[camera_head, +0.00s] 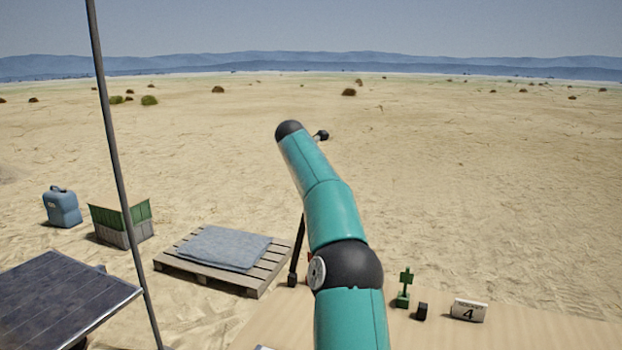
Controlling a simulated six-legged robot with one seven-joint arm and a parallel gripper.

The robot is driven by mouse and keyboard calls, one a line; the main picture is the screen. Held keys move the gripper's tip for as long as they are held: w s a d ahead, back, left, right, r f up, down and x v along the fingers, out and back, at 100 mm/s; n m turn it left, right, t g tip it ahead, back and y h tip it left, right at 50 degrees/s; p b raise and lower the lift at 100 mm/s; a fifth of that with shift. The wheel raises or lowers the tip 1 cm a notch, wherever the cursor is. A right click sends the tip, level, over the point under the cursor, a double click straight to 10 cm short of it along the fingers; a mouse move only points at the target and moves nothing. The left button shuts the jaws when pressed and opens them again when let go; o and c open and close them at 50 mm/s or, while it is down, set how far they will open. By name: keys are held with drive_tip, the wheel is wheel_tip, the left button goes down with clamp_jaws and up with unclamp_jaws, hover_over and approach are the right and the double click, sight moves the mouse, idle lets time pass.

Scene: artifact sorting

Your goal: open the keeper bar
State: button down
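I cannot pick out the keeper bar for certain. A small green upright fitting (404,289) stands on the tan table (510,333) at the lower right, with a small black block (421,311) beside it. My teal arm rises through the middle of the view and covers part of the table. A dark upright piece (297,252) and a bit of orange-red show beside the arm; I cannot tell what they are. My gripper's fingers do not show.
A wooden pallet (185,270) with a grey-blue folded sheet (222,247) lies on the sand at left. A green and grey crate (122,224) and a blue jerrycan (62,207) stand beyond it. A dark panel (55,300) and a thin pole (122,185) are nearer. Open sand lies behind.

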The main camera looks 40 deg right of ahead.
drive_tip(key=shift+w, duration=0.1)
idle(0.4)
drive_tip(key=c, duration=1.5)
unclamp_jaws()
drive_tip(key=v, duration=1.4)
